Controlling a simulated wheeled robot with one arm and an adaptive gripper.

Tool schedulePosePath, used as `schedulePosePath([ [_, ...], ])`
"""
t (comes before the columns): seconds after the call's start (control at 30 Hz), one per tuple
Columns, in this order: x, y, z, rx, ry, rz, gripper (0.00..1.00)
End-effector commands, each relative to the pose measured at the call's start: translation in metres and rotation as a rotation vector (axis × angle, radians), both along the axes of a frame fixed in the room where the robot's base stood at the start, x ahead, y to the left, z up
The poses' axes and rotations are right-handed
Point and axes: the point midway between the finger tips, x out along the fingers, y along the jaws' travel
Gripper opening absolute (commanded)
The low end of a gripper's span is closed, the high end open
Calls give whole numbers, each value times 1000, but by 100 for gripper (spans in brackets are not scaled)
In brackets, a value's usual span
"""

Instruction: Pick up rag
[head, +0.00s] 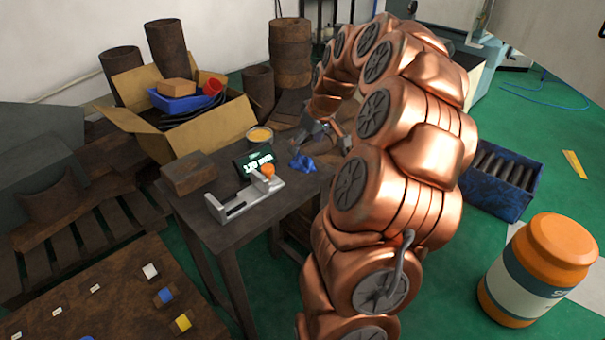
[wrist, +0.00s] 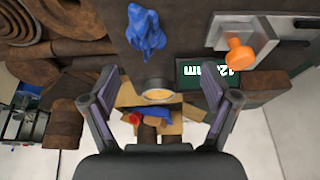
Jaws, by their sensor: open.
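The rag (head: 303,163) is a crumpled blue cloth lying on the small dark table (head: 225,250), near its right side. In the wrist view the rag (wrist: 146,30) shows at the top, left of centre, beyond the fingertips. My gripper (head: 325,140) is above the back right part of the table, close to the rag but apart from it. In the wrist view my gripper (wrist: 158,100) has its two fingers spread wide with nothing held between them.
A yellow-topped round container (head: 259,136) stands behind the rag. A grey fixture (head: 243,197) with an orange knob, a small display (head: 255,165) and a brown block (head: 188,174) stand to its left. An open cardboard box (head: 180,130) is behind the table.

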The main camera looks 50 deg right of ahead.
Motion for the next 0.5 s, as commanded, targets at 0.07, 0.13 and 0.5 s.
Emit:
schedulePosePath([
  [0.07,-2,-14,-8,-7,-8,-13,87],
  [0.13,-2,-19,-11,-10,-9,-16,87],
  [0.5,9,-20,-37,-11,-8,-15,87],
])
